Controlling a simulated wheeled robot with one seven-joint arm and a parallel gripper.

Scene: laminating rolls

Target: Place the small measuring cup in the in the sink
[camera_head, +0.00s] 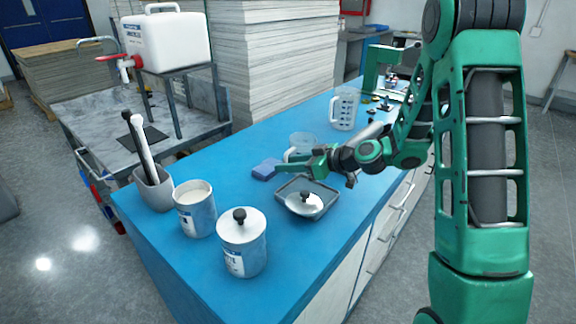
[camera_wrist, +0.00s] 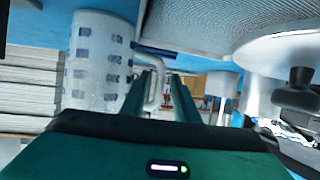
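The small measuring cup (camera_head: 304,141) is clear with a handle and stands on the blue counter, partly hidden behind my gripper. In the wrist view a clear cup with blue marks (camera_wrist: 98,62) is close on the left. Its handle (camera_wrist: 154,84) shows in the gap between my fingers. My gripper (camera_head: 288,168) is low over the counter beside the small cup; in the wrist view its fingers (camera_wrist: 160,92) are apart, with no clear contact on the handle. A sink basin is not clear; a tap (camera_head: 97,41) stands at the grey-topped cart (camera_head: 85,113) on the left.
A larger measuring cup (camera_head: 344,108) stands farther back. A grey tray (camera_head: 290,187) with a knobbed lid (camera_head: 304,204) is just in front of my gripper. A blue sponge (camera_head: 266,169), canisters (camera_head: 242,245) and a mortar (camera_head: 154,190) are left. A white jug (camera_head: 165,42) stands above the cart.

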